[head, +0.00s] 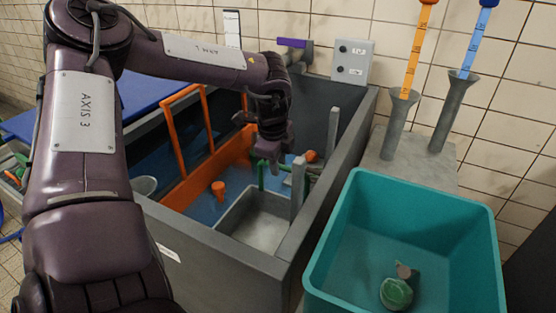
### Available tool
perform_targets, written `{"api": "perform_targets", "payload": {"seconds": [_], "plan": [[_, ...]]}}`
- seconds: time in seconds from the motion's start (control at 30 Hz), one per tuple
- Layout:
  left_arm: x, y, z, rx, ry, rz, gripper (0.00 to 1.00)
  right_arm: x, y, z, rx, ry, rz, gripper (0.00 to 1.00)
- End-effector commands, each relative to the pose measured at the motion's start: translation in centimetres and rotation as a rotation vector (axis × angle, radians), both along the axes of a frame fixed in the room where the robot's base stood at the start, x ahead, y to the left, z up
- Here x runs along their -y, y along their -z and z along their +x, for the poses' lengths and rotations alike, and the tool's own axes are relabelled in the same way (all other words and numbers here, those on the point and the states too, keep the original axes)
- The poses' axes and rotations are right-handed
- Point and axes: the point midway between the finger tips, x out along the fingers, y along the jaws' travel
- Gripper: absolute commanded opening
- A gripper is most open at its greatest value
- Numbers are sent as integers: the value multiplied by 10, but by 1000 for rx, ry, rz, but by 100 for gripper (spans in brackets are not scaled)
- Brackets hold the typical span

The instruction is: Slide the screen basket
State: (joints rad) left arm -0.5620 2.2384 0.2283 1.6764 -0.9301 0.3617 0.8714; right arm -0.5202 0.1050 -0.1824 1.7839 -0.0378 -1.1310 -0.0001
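A grey tank (220,262) holds blue water. An orange frame (202,172) with a tall upright loop handle crosses the tank. A grey open box (262,226) sits in the tank's near right corner, with a grey upright post (298,185) at its edge. I cannot tell for certain which of these is the screen basket. My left gripper (268,158) points down over the tank, beside the orange frame's right end and behind the grey box. Its fingertips are small and dark, and partly merge with green pieces below. My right gripper is not in view.
A teal bin (445,262) stands at the right with a green, round item (396,293) inside. Grey funnel holders with an orange gauge (415,55) and a blue gauge (477,45) stand behind it. An orange cup-like piece (218,190) is in the tank.

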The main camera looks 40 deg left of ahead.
Motion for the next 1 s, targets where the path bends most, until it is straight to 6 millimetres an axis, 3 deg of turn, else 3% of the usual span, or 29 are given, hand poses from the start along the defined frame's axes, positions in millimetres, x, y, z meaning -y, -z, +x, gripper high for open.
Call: {"api": "perform_targets", "payload": {"seconds": [0.1, 0.43, 0.8, 1.0], "plan": [[0, 0, 0, 2, 0, 1, 36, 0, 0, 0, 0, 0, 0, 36], [0, -8, 1, 7, 0, 2, 36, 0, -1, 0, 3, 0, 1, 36], [4, -65, -9, 8, 1, 2, 36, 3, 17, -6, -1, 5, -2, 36], [5, -78, -13, 4, 0, 1, 36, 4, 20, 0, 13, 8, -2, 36]]}}
